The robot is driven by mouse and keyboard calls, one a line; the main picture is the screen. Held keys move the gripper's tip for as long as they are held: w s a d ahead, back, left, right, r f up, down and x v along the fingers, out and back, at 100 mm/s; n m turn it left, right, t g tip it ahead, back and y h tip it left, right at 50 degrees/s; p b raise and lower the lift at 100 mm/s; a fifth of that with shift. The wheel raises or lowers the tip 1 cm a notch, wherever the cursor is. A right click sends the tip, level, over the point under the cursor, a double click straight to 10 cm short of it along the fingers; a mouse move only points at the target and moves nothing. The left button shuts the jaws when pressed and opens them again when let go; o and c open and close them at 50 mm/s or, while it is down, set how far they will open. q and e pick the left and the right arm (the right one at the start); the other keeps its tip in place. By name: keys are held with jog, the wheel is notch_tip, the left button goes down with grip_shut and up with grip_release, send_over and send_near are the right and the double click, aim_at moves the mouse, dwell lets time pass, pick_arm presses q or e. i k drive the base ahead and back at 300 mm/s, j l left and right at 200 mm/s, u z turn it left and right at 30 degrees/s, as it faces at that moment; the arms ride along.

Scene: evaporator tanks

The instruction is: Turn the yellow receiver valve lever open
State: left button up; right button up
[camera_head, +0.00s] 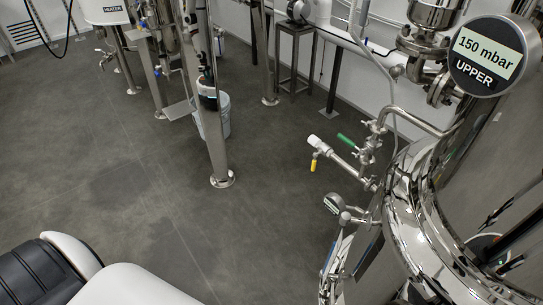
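A small yellow lever (313,164) hangs down from a valve with a white end piece (315,141), at the left end of a short steel pipe. The pipe runs to the side of a large shiny steel vessel on the right. A green lever (346,140) sits just to the right and above, on the same pipework. Nothing touches the yellow lever. The view does not make clear whether the valve is open or closed. Neither of my grippers is in view.
A round gauge (487,57) reading "150 mbar UPPER" stands above the steel vessel (415,240). A smaller dial (333,203) sits below the levers. A steel post (215,130) and a bucket (213,118) stand left of centre. Grey floor (140,205) is clear in front.

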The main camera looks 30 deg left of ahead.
aim_at(316, 155)
jog(key=u, duration=0.55)
jog(key=z, duration=0.5)
jog(key=i+j+z, duration=0.1)
jog(key=j+z, duration=0.15)
jog(key=z, duration=0.15)
jog(key=i+j+z, duration=0.1)
jog(key=j+z, duration=0.2)
jog(key=z, duration=0.15)
jog(key=j+z, duration=0.25)
jog(key=z, duration=0.15)
jog(key=j+z, duration=0.65)
jog(key=z, duration=0.2)
